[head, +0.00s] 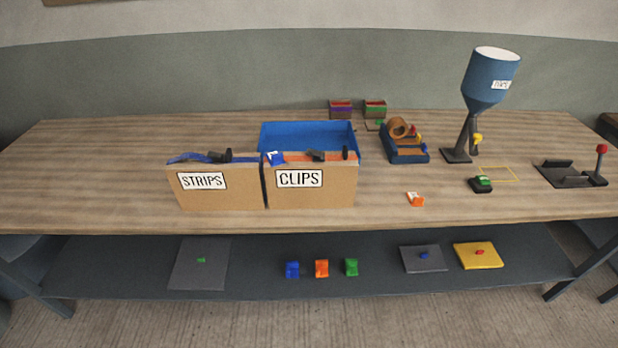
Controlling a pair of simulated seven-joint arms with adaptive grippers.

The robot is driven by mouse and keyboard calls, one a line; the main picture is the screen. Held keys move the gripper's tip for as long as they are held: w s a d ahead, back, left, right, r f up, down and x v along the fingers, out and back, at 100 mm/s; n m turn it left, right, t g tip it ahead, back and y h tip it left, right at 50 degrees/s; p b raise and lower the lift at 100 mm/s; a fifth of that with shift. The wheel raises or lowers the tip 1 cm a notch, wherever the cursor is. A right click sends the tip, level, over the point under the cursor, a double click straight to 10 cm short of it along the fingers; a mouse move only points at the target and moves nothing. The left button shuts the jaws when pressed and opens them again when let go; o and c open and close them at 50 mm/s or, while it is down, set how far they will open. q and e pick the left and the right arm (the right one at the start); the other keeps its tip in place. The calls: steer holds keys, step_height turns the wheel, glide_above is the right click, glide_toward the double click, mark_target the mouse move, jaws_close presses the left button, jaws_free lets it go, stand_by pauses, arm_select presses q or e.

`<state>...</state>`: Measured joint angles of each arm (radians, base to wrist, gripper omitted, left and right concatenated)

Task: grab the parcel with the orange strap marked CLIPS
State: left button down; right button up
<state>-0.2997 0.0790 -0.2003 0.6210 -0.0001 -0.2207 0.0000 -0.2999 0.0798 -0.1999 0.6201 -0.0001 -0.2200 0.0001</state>
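The parcel marked CLIPS (312,194) is a brown cardboard box standing upright near the table's front edge. An orange strap (292,158) runs across its top, with dark fittings on it. A small blue and white piece (275,158) sits at the top left corner of this parcel. The parcel marked STRIPS (215,198) stands close beside it on the left, with a blue strap (190,157) and a dark fitting on top. Neither of my grippers shows in the head view.
A blue tray (308,128) stands right behind the CLIPS parcel. To the right are a tape dispenser (405,155), a blue hopper (488,80) on a stand, a small orange and white piece (415,199) and a red-knobbed lever device (572,178). The table's left end is clear.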

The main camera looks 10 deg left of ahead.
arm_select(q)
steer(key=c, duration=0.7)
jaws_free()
